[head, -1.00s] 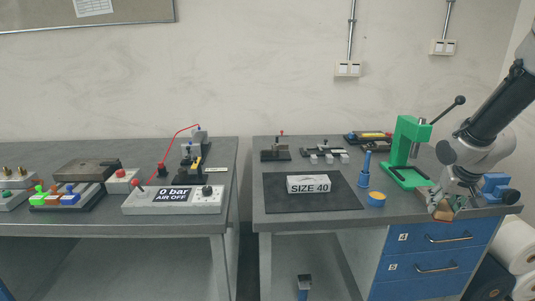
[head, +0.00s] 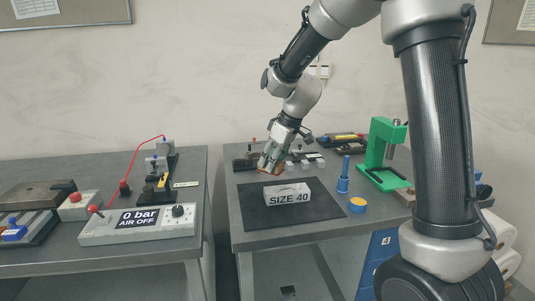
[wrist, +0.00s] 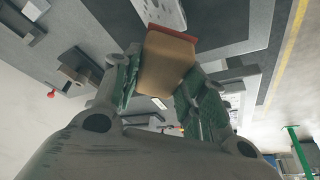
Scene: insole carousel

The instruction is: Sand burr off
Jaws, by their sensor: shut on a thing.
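My gripper (head: 272,157) is shut on a tan block with a red edge (wrist: 167,62), likely the sanding block. In the wrist view the block sits between the two green-padded fingers. My gripper is above the back left of the dark mat (head: 262,220), behind the grey block marked SIZE 40 (head: 288,195). The SIZE 40 block lies on the mat, and part of it shows at the top of the wrist view (wrist: 168,12). The held block appears apart from it. I cannot make out a burr.
A green press (head: 383,155) stands at the right of the bench. A blue upright tool (head: 343,178) and a yellow-topped blue tin (head: 357,204) are right of the mat. Small fixtures line the back. A gap separates the left bench with its 0 bar panel (head: 138,222).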

